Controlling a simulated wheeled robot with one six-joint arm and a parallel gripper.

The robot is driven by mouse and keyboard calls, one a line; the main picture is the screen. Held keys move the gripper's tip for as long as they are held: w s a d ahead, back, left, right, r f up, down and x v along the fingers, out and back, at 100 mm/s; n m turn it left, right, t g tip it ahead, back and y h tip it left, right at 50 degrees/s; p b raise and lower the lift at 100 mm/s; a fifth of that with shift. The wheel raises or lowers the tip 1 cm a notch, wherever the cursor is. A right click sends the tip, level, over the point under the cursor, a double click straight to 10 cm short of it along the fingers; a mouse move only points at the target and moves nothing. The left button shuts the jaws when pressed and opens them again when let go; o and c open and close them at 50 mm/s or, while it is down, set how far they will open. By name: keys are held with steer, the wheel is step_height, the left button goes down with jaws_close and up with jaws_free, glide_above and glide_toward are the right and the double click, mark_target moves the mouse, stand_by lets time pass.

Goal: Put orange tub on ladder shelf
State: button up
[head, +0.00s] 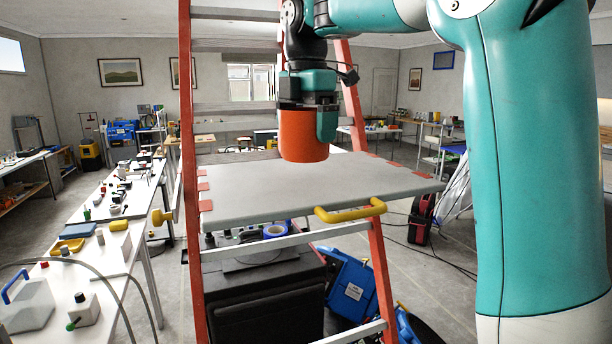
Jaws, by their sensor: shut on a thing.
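The orange tub (300,138) is held upright in my gripper (318,118), which points down. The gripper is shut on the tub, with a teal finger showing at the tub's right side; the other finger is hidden. The ladder shelf (255,193) is a flat grey board between the red rails of a stepladder, with a yellow handle (350,213) at its front edge. The tub is over the back middle part of the shelf. I cannot tell whether its base touches the board or hangs just above it.
The ladder's red rails (187,120) rise on both sides of the tub. The shelf top is otherwise bare. A long white bench (70,290) with several small items stands at left. A dark case and blue equipment (350,287) sit below the shelf.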

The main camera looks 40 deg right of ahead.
mark_target(306, 152)
step_height(306, 152, down, 5)
steer(key=b, duration=0.4)
steer(key=shift+r, duration=0.15)
steer(key=o, duration=0.5)
steer(key=shift+f+b, duration=0.2)
steer(key=shift+b, duration=0.1)
steer(key=shift+o, duration=0.6)
steer(key=shift+r, duration=0.1)
steer(key=shift+r, duration=0.1)
